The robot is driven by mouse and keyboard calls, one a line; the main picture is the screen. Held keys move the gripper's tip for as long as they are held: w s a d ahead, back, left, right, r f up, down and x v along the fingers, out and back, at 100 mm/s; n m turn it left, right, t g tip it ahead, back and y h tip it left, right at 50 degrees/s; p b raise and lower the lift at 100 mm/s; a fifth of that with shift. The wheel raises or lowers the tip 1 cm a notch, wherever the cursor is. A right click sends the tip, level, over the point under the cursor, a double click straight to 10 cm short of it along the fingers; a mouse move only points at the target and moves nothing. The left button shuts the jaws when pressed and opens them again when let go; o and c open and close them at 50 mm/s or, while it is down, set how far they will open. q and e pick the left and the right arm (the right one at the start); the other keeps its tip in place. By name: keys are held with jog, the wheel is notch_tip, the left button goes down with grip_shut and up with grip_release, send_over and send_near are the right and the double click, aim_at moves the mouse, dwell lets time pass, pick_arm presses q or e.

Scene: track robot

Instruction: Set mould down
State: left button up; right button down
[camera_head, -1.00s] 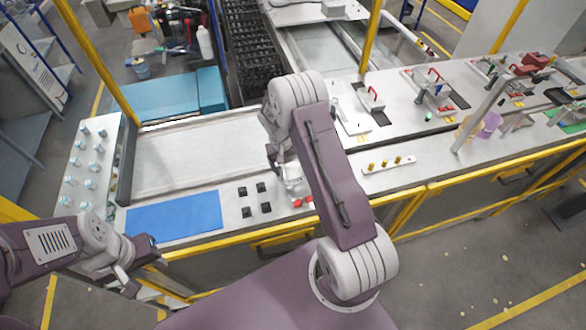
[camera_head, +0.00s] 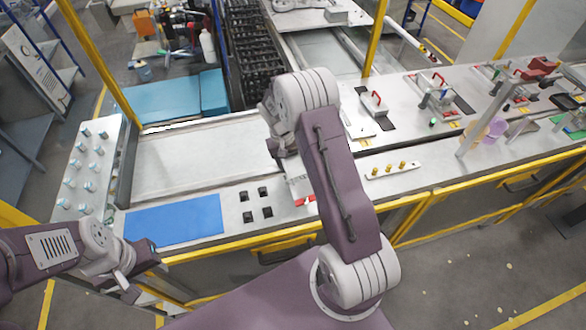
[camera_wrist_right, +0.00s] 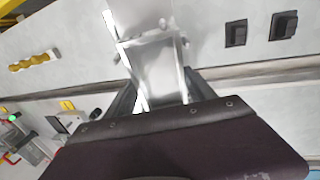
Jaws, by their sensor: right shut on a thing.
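The mould (camera_wrist_right: 155,68) is a shiny silver-grey metal block in the right wrist view. My right gripper (camera_wrist_right: 161,92) is shut on it, with a dark finger on either side. In the head view the mould (camera_head: 298,187) shows only in part, as a pale shape beside my right arm above the bench. The arm hides the rest of it and most of the gripper. I cannot tell whether the mould touches the bench top. My left gripper (camera_head: 132,287) is low at the left, in front of the bench and away from the mould; its jaws are too small to read.
Several black square blocks (camera_head: 264,212) stand on the bench left of the mould, beside a blue mat (camera_head: 178,220). A strip with yellow pegs (camera_head: 391,168) lies to the right. A red-handled fixture (camera_head: 376,102) stands behind. A yellow rail (camera_head: 208,252) runs along the bench front.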

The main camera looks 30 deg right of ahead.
jog(key=s+d+r+b, duration=0.3)
jog(key=s+d+r, duration=0.2)
jog(key=s, duration=0.5)
notch_tip(320, 180, up, 2)
jog(key=shift+d+r+b, duration=0.2)
jog(key=shift+d+b, duration=0.1)
jog(key=shift+b, duration=0.05)
jog(key=shift+s, duration=0.1)
